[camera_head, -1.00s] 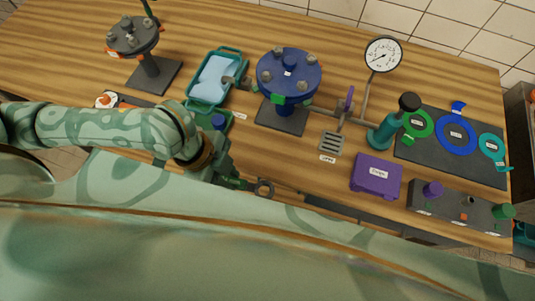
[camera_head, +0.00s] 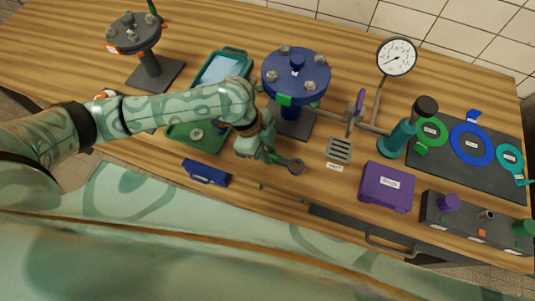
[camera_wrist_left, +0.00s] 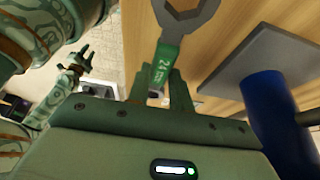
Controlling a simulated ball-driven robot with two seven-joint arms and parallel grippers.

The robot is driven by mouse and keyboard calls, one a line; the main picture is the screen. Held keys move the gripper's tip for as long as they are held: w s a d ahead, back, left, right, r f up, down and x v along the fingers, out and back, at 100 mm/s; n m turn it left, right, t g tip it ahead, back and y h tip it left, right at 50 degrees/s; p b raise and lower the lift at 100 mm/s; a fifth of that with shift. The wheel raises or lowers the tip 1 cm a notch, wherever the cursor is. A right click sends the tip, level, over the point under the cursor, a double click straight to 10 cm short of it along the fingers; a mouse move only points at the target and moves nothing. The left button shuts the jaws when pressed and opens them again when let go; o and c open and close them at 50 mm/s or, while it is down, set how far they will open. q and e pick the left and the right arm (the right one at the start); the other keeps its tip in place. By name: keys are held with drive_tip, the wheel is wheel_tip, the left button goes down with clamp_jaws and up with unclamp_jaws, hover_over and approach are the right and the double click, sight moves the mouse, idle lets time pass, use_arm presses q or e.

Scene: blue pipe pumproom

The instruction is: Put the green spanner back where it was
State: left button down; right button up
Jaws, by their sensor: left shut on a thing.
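My left gripper (camera_head: 268,152) is shut on the green spanner (camera_head: 294,166).
A slotted grey plate (camera_head: 340,150) and a purple box (camera_head: 387,186) lie to the right of the spanner. A green tray (camera_head: 212,143) and a blue case (camera_head: 206,172) are left of the gripper. A gauge pipe with a teal pump (camera_head: 398,138) stands farther right.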

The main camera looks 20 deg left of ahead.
use_arm(q)
wheel_tip(320, 180, down, 2)
drive_tip(key=shift+f, duration=0.1)
drive_tip(key=c, duration=1.3)
unclamp_jaws()
drive_tip(key=shift+s, duration=0.1)
drive_tip(key=shift+o, duration=0.2)
drive_tip(key=p+v, duration=0.3)
drive_tip(key=v, duration=0.9)
